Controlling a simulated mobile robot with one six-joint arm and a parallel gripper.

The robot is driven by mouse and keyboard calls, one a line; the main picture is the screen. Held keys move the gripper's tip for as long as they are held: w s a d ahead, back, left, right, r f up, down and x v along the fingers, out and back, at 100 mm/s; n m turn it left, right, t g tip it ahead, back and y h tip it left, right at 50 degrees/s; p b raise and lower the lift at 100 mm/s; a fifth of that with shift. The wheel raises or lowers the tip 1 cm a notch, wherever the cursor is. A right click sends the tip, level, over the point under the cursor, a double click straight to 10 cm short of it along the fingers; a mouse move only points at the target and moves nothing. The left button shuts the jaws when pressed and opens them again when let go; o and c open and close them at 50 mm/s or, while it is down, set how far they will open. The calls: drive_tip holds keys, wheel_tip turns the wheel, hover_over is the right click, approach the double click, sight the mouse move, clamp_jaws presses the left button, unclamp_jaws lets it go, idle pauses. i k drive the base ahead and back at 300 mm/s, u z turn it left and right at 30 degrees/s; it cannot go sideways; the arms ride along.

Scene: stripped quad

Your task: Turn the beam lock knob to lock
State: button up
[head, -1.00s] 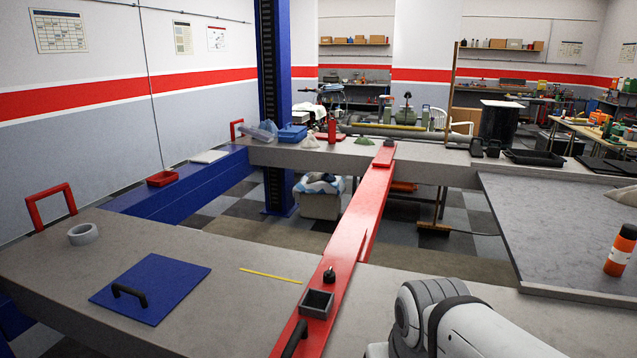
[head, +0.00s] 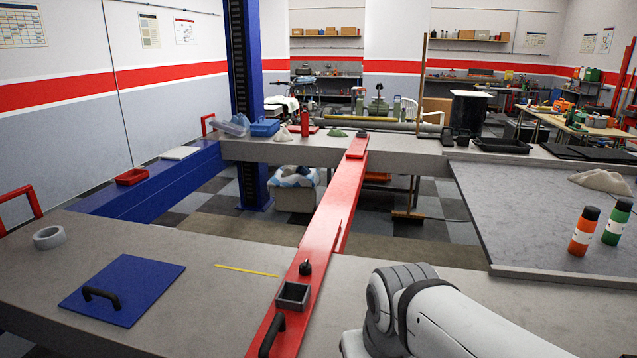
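A red beam (head: 324,222) runs from the near grey bench away to the far bench. A small black knob (head: 305,267) stands on the beam's near part, just behind a square grey open box (head: 293,296). I take this knob to be the beam lock knob; its turn position is too small to read. A black handle (head: 272,334) sits on the beam nearer to me. Another small dark knob-like piece (head: 362,133) is at the beam's far end. My white and grey arm shows at the lower right, right of the beam. My gripper is not in view.
A blue plate with a black handle (head: 122,290), a grey tape ring (head: 49,237) and a yellow strip (head: 247,270) lie on the bench left of the beam. Orange (head: 583,231) and green (head: 617,222) bottles stand on the right tray (head: 480,215).

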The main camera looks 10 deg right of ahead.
sight(305, 268)
drive_tip(key=z, duration=0.05)
drive_tip(key=k, duration=1.2)
drive_tip(key=u, duration=0.5)
drive_tip(key=i, duration=1.5)
drive_tip(key=z, duration=0.6)
